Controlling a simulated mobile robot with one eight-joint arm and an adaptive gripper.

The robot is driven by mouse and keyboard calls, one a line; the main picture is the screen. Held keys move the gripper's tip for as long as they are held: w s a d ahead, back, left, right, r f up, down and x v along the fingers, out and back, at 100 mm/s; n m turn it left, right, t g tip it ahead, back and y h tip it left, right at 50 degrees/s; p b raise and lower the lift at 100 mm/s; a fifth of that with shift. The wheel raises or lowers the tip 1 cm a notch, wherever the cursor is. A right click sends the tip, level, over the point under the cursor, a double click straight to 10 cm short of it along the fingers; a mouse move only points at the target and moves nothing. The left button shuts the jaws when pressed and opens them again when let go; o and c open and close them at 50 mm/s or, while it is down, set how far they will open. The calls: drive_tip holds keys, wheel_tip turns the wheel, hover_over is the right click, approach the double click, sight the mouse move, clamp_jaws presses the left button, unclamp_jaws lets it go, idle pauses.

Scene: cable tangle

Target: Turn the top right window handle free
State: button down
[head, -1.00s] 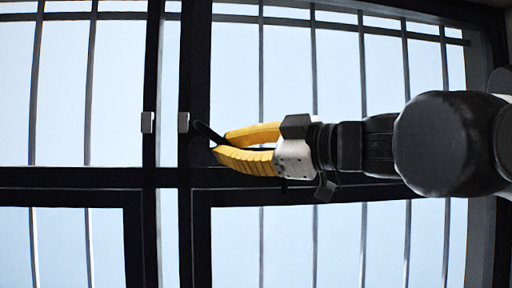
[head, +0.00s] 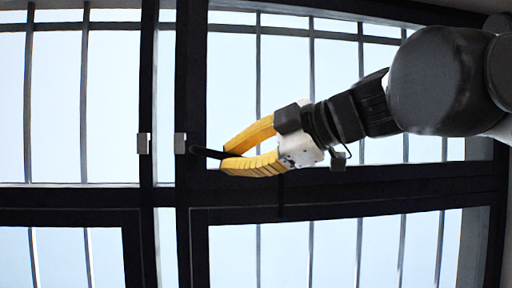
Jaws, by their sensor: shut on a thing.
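My gripper (head: 223,160) comes from the right, with two curved yellow ribbed fingers. Its fingertips are closed around the handle's free end, which hides that end. A gap shows between the fingers further back.
A dark horizontal rail (head: 380,187) runs just below my gripper. Thin vertical bars (head: 311,80) cross the bright panes behind my arm.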

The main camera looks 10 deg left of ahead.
drive_tip(key=shift+r+n+h+p, duration=0.6)
drive_tip(key=shift+r+h+p, duration=0.25)
drive_tip(key=shift+p, duration=0.35)
drive_tip(key=shift+h, duration=0.25)
drive_tip(key=shift+f, duration=0.1)
drive_tip(key=c, duration=1.4)
unclamp_jaws()
drive_tip(key=v, duration=1.2)
